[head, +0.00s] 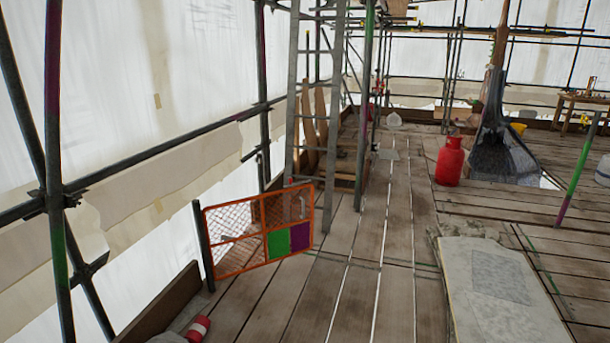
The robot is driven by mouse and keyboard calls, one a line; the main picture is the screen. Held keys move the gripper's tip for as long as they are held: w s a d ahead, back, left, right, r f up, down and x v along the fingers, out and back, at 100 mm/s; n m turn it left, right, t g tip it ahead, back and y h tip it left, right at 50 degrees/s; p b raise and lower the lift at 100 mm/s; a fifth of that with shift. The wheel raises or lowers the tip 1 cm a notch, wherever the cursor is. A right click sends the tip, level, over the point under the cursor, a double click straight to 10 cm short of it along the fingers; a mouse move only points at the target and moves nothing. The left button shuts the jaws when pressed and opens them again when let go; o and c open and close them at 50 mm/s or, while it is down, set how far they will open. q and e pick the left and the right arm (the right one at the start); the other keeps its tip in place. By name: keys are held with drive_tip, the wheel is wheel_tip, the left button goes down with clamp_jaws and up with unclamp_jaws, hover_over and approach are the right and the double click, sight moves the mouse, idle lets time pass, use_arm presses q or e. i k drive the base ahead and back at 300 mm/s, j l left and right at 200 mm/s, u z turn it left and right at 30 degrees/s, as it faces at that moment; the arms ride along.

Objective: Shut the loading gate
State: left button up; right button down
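The loading gate (258,232) is an orange frame with mesh, and a green and a purple panel in its lower part. It stands on the left side of the deck in the head view, attached near a dark post (203,245) at its left end. Its free end reaches over the boards toward the foot of the ladder, so it stands swung in from the scaffold edge at an angle. Neither of my grippers shows in the head view.
A ladder (335,120) stands behind the gate. A red gas cylinder (450,161) stands right of centre. A pale covered slab (500,290) lies at front right, and a red and white object (198,328) at front left. The plank walkway (350,290) between is clear.

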sight(278, 241)
drive_tip(key=i, duration=3.95)
drive_tip(key=u, duration=0.55)
